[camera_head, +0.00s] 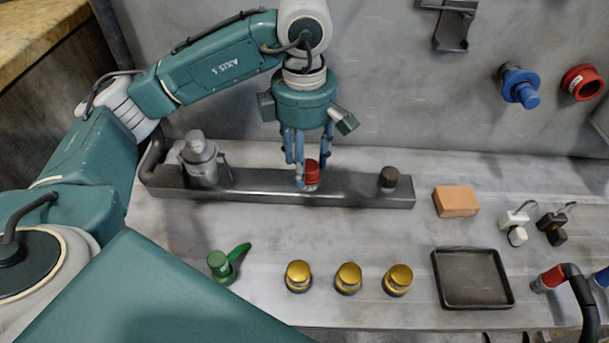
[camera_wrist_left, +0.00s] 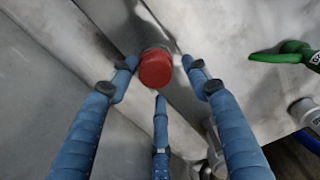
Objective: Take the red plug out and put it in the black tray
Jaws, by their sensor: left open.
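The red plug (camera_head: 312,171) stands upright in the dark metal bar (camera_head: 350,193) on the bench. In the left wrist view the red plug (camera_wrist_left: 156,68) shows as a round red cap on the bar. My left gripper (camera_head: 306,170) points down over it. In the left wrist view its blue fingers (camera_wrist_left: 160,90) are spread open around the plug, with gaps visible between them and the cap. The black tray (camera_head: 473,279) lies on the bench at the front right and is empty. My right gripper is not in view.
A grey valve fitting (camera_head: 201,160) and a black knob (camera_head: 389,179) are on the bar. Several brass knobs (camera_head: 348,278), a green-handled valve (camera_head: 224,265), an orange block (camera_head: 456,201) and padlocks (camera_head: 516,226) stand around. A red-ended hose (camera_head: 549,279) is right of the tray.

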